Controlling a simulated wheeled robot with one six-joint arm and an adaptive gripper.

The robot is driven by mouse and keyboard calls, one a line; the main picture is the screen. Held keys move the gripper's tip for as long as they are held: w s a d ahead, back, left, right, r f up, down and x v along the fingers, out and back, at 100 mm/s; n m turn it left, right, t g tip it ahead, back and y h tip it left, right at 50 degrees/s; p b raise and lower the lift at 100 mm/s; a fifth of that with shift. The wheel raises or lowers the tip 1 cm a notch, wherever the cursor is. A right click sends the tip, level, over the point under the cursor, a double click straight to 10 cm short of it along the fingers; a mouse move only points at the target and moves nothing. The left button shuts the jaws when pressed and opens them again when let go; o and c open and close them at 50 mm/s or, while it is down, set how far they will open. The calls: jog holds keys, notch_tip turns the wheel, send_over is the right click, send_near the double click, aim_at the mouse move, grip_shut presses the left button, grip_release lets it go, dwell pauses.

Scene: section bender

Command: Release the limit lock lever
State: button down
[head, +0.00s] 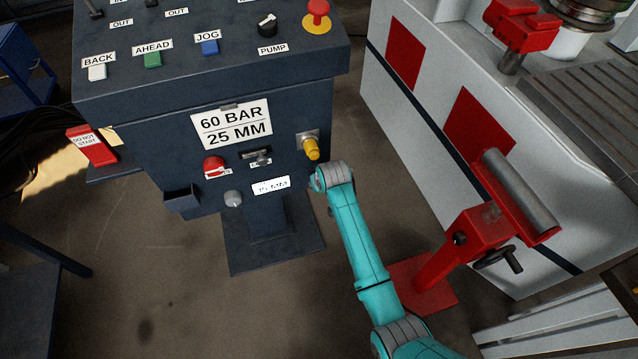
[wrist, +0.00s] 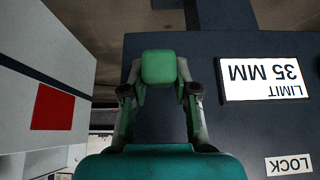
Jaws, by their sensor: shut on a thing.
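In the wrist view my gripper (wrist: 160,90) is shut on a rounded green block, the grip of the limit lock lever (wrist: 159,67). A finger stands on each side of the grip. The lever's shaft and pivot are hidden. Beside it, on the dark panel, are a white "LIMIT 35 MM" sign (wrist: 265,78) and a "LOCK" label (wrist: 289,164), both upside down in this view. In the head view my teal arm reaches to the console's lower right side; my gripper and the lever are hidden there.
The dark control console (head: 150,165) carries a "60 BAR 25 MM" sign (head: 231,123), a yellow knob (head: 312,149) and a red button (head: 213,165). The white machine (head: 400,100) and a red roller stand (head: 470,235) are close on the right.

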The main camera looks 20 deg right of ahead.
jog(key=c, duration=0.9)
grip_release()
jog(key=v, duration=1.2)
